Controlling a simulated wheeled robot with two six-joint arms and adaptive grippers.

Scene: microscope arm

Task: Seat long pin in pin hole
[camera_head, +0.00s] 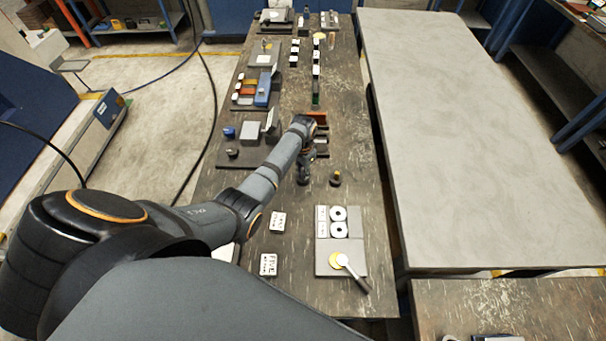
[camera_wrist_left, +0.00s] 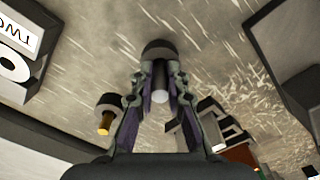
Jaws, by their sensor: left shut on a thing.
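My left gripper (camera_head: 303,179) is low over the dark bench in the head view. In the left wrist view its two fingers (camera_wrist_left: 160,82) are shut on a light grey pin (camera_wrist_left: 161,88), which I take to be the long pin. A dark round piece (camera_wrist_left: 158,49) is at the pin's far end; I cannot tell whether it is joined to the pin. A dark round piece with a brass-coloured tip (camera_wrist_left: 105,113) stands beside the gripper; it also shows in the head view (camera_head: 336,180). I cannot make out the pin hole. My right gripper is not in view.
A grey board (camera_head: 323,264) with white rings, a yellow disc and a white-ended rod lies nearer. Small white label cards (camera_head: 277,221) lie left of it. Dark blocks and trays (camera_head: 250,131) fill the bench beyond the gripper. A bare grey table (camera_head: 470,130) stands to the right.

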